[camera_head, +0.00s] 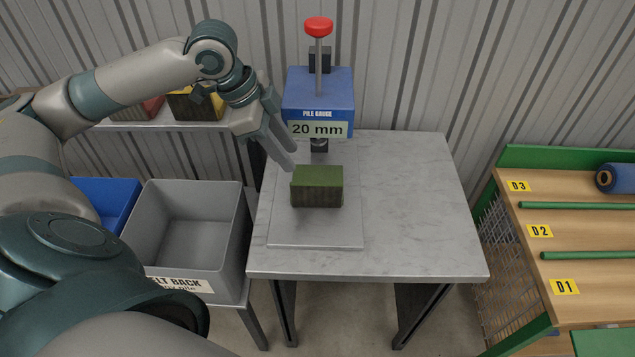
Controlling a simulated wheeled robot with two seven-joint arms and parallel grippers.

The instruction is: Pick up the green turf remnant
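The green turf remnant (317,186) is a small block with a green top and darker sides. It lies on the flat plate of the pile gauge, on the grey table. My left gripper (289,158) comes in from the left, just above and to the left of the remnant, with its fingers pointing down towards it. The fingers look apart from the remnant. Whether they are open or shut is hard to see from this angle. My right gripper is not in view.
The blue pile gauge (319,95) with a red knob and "20 mm" display stands behind the remnant. A grey bin (190,262) and a blue bin (108,196) are at left. A wooden rack (580,225) with D1 to D3 labels is at right. The table's right side (415,205) is clear.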

